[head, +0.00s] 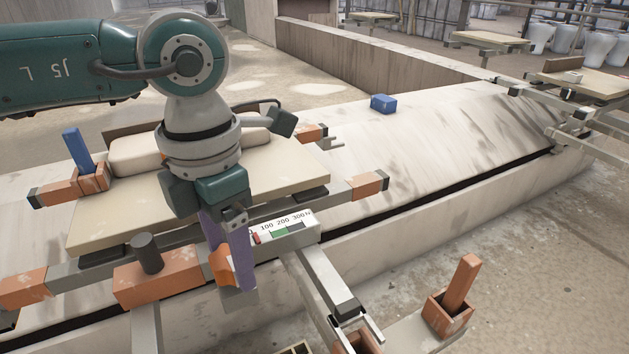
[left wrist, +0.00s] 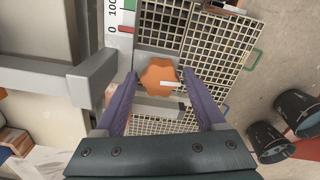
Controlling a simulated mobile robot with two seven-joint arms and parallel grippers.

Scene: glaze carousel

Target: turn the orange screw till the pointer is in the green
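The orange screw (left wrist: 158,78) is a lobed knob with a white mark on it. It also shows in the head view (head: 220,264), partly behind a finger. My left gripper (left wrist: 160,78) points down with its two purple fingers spread on either side of the screw; a small gap seems to show on each side. In the head view, my left gripper (head: 232,268) hangs at the front of the balance. The white scale (head: 290,223) reads 100, 200, 300. Its green band (head: 279,233) lies in the middle, and the red pointer (head: 256,238) is left of it, near 0. My right gripper is out of view.
A pale board (head: 95,225) with a sack on it and orange blocks at its corners lies under my left arm. A blue block (head: 383,103) sits on the plaster slope. An orange box (head: 447,315) with an upright peg stands front right.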

